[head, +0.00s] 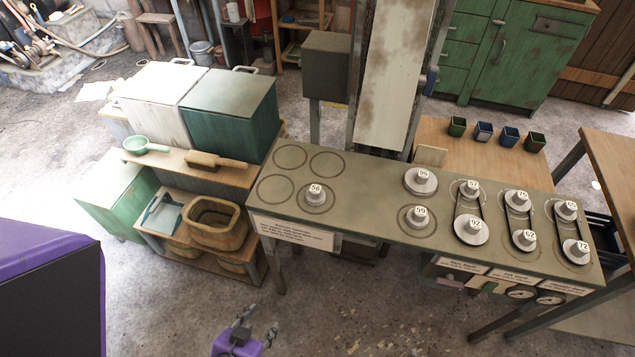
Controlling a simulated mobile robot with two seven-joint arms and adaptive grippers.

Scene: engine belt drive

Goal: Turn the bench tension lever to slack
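The long grey-green bench (370,215) stands across the middle and right, with numbered pulleys on top. Belts join pairs of pulleys at its right end. Under its front edge hang labels, two round gauges (520,292) and small pink and green parts (476,284). I cannot tell which of these is the tension lever, or how it is set. My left gripper (243,318) is at the bottom, in front of the bench and apart from it. It is small and seen from above, so its finger opening is unclear. My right gripper is not in view.
A wooden shelf unit (190,168) with a basket (210,222) stands left of the bench. A wooden table (612,165) stands close at the right end. Small pots (483,131) sit on a board behind. The floor in front of the bench is clear.

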